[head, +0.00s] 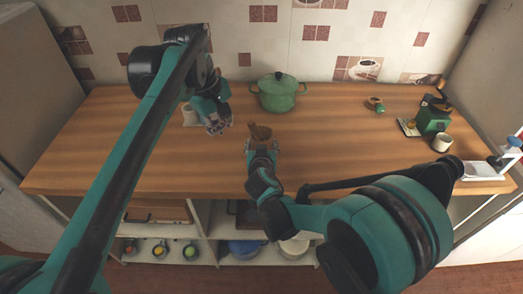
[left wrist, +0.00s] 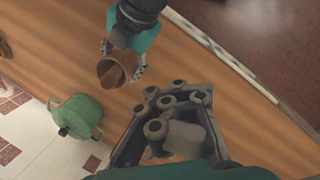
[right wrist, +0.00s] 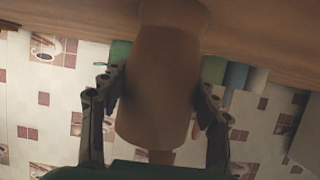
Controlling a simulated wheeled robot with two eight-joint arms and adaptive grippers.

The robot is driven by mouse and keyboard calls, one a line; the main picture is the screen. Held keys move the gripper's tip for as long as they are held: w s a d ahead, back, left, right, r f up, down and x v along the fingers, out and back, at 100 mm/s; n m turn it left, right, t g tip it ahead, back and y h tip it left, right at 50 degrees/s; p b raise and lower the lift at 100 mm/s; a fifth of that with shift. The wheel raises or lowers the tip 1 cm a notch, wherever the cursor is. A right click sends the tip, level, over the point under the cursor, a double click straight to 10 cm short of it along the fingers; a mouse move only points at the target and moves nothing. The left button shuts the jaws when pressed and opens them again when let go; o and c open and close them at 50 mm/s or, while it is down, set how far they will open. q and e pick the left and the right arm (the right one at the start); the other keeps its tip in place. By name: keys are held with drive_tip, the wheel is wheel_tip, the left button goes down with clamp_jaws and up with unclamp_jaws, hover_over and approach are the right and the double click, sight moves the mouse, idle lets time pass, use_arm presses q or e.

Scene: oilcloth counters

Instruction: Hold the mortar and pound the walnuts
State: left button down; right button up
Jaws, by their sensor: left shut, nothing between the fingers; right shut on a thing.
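The brown wooden mortar (head: 262,131) is near the middle of the counter. My right gripper (head: 261,146) is shut on it from the front, one finger on each side. In the right wrist view the mortar (right wrist: 158,85) fills the space between the fingers. In the left wrist view the open mouth of the mortar (left wrist: 110,73) shows, with a brown piece inside that looks like a pestle. My left gripper (head: 218,127) is shut and empty, to the left of the mortar and apart from it. Its fingers (left wrist: 178,105) show close together in its own view. I cannot make out walnuts.
A green lidded pot (head: 278,94) stands behind the mortar. A whitish object (head: 189,115) is partly hidden beside my left gripper. A green machine (head: 433,119), a white cup (head: 442,142) and a small brown-and-green item (head: 376,104) stand at the right. The counter's left side is clear.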

use_arm(q)
drive_tip(key=shift+f, duration=0.3)
idle(0.5)
drive_tip(key=shift+d+v, duration=0.2)
drive_tip(key=shift+v, duration=0.8)
drive_tip(key=shift+w+r, duration=0.1)
drive_tip(key=w+d+v, duration=0.1)
drive_tip(key=d+v, duration=0.1)
drive_tip(key=v, duration=0.8)
drive_tip(key=shift+r, duration=0.4)
